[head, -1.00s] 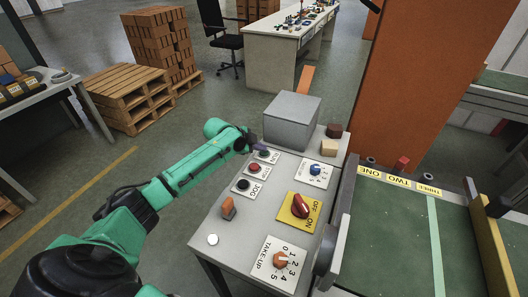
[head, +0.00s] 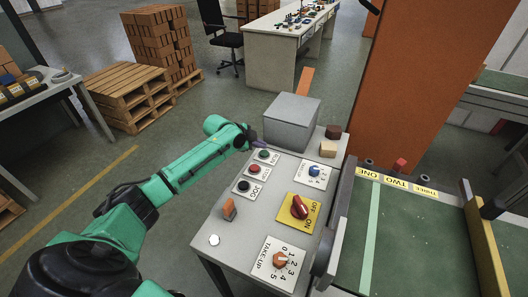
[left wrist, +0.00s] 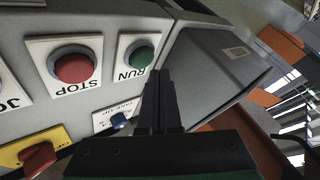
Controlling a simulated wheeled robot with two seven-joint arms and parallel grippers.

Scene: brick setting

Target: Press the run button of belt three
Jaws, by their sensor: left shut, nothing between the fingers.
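The green RUN button (head: 264,154) is on the top of a grey control panel (head: 225,255), above the red STOP button (head: 255,169) and black JOG button (head: 244,186). The left wrist view shows the RUN button (left wrist: 141,55) close, left of my fingers. My left gripper (head: 260,144) is shut and empty, just beyond the RUN button. The button looks uncovered; contact cannot be told. A blue knob (head: 314,171) is on a numbered plate. The belt (head: 410,240) is green, with labels ONE, TWO and THREE at its far end. My right gripper is out of view.
A grey box (head: 292,122) stands on the panel's far end. The panel also has a red OFF/ON switch (head: 300,206), an orange TAKE-UP knob (head: 280,259) and an orange lever (head: 230,209). An orange pillar (head: 425,80) rises behind the belt.

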